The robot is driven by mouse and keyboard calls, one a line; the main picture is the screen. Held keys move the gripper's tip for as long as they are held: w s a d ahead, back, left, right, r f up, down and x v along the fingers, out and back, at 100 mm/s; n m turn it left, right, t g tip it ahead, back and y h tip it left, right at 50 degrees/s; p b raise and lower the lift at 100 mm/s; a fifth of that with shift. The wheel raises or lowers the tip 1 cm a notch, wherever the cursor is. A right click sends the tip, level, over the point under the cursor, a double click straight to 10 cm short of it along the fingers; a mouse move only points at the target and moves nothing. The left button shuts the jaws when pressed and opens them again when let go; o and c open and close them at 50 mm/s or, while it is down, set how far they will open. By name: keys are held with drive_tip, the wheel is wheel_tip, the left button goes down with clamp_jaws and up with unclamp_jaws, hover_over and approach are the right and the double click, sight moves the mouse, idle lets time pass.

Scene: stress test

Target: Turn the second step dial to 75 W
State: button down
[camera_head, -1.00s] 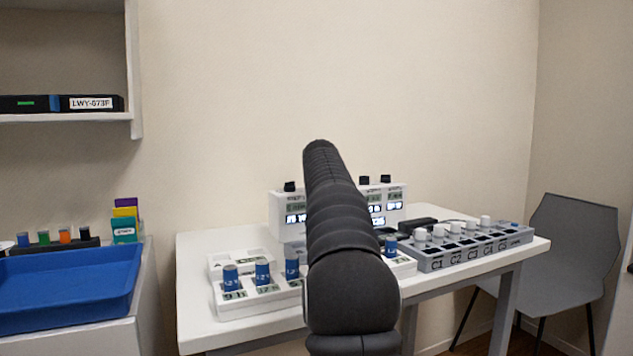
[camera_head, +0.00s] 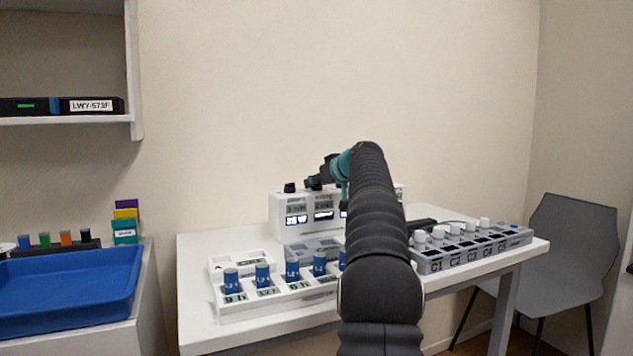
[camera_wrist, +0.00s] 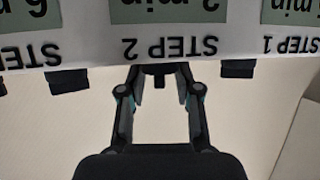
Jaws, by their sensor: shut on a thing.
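A white control box (camera_head: 283,208) with small lit displays stands at the back of the table. Black dials sit along its top, the leftmost one (camera_head: 290,187) clear of my arm. In the wrist view, upside down, the STEP 2 label (camera_wrist: 168,47) is centred above my gripper (camera_wrist: 160,84). The second step dial (camera_wrist: 159,80) is between my fingertips, and my gripper is shut on it. The neighbouring dials (camera_wrist: 68,81) and (camera_wrist: 238,68) are free on either side. The dial's setting and the watt reading cannot be made out. My arm hides the box's right part.
A white rack with blue-topped vials (camera_head: 263,275) stands in front of the box. A blue tray (camera_head: 70,285) lies on the left counter, and a grey chair (camera_head: 570,255) stands right of the table.

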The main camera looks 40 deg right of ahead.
drive_tip(key=shift+n+y+p, duration=1)
drive_tip(key=shift+n+y, duration=0.2)
drive_tip(key=shift+y, duration=0.1)
drive_tip(key=c, duration=0.8)
unclamp_jaws()
drive_tip(key=v, duration=1.2)
drive_tip(key=shift+w+d, duration=0.1)
drive_tip(key=shift+d, duration=0.15)
